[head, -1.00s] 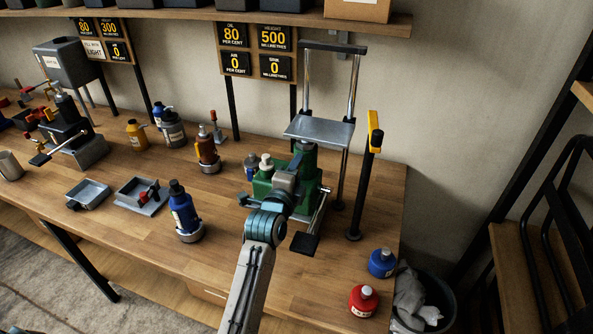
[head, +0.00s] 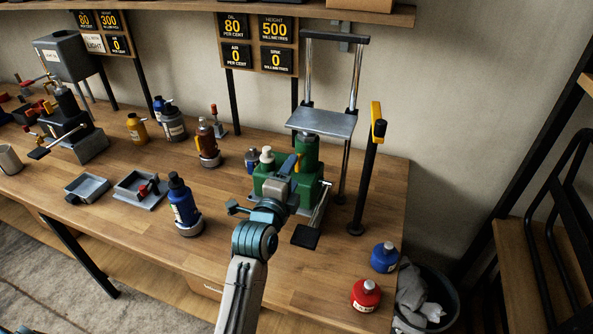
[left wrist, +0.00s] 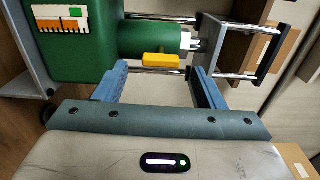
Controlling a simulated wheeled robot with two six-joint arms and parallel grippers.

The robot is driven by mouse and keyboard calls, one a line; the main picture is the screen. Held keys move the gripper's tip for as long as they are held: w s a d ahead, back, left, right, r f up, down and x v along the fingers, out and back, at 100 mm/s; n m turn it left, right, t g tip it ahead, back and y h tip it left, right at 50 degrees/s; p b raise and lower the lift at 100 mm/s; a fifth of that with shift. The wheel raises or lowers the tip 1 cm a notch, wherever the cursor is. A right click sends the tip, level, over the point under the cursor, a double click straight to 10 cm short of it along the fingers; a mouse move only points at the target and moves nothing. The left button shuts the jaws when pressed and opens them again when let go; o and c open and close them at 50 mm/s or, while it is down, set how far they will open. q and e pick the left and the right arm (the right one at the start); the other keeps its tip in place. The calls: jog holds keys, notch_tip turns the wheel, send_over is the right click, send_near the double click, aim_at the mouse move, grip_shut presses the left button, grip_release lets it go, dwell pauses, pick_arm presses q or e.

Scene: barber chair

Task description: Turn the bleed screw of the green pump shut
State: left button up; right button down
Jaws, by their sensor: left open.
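The green pump (head: 310,151) stands at the right part of the bench, under a grey plate on two chrome posts. Its yellow bleed screw (head: 299,162) sits on the side of the green cylinder. In the left wrist view, the bleed screw (left wrist: 160,60) is a flat yellow bar beside the green body (left wrist: 75,50). My left gripper (left wrist: 161,70) is open, with its blue fingers apart on either side of the yellow bar. No finger clearly touches the bar. In the head view the gripper's body partly hides the pump. My right gripper is not in view.
A board (head: 259,45) above the pump reads oil 80, height 500, air 0, sink 0. A black post (head: 367,175) with a yellow top stands right of the pump. Blue (head: 384,258) and red (head: 366,295) bottles stand at the right edge. A black pedal (head: 305,237) lies in front.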

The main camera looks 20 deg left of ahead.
pick_arm(q)
jog(key=s+b, duration=0.1)
jog(key=s, duration=0.4)
jog(key=shift+s+a, duration=0.1)
jog(key=shift+s, duration=0.2)
